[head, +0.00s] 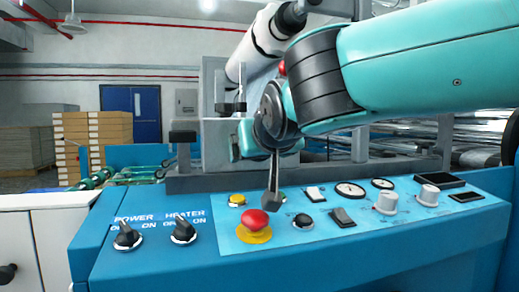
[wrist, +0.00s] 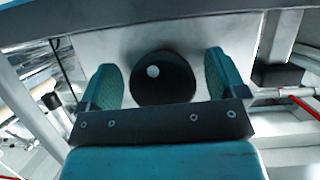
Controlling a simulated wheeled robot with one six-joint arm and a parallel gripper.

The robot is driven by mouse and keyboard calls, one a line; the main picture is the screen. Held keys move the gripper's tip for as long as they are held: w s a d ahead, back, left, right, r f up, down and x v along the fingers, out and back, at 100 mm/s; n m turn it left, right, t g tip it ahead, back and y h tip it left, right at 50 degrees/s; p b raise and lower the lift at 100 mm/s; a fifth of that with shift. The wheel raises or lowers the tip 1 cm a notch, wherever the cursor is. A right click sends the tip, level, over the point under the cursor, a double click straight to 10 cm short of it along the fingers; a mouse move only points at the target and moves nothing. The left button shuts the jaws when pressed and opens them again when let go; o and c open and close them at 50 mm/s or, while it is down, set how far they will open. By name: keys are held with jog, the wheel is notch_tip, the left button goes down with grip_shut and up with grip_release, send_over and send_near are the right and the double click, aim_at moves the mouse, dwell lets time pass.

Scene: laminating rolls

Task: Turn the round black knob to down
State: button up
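The round black knob (wrist: 163,82) sits on a pale grey face in the wrist view. It has one white dot left of and above its centre. My gripper (wrist: 162,62) has its teal fingers apart, one on each side of the knob, with a narrow gap visible on both sides. I cannot tell how far the fingertips reach along the knob's depth. In the head view my gripper (head: 256,140) is in front of the grey upright box (head: 219,150) behind the panel. The knob is hidden there behind my gripper and arm.
A blue sloping panel (head: 400,238) crosses the front. It carries black POWER (head: 127,237) and HEATER (head: 184,230) switches, a red mushroom button (head: 255,220), dials and grey knobs (head: 386,203). A dark thin lever (head: 273,185) stands close below my gripper.

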jog(key=p+v, duration=0.1)
jog(key=v, duration=1.6)
jog(key=shift+s+p, duration=0.2)
jog(key=shift+p, duration=0.2)
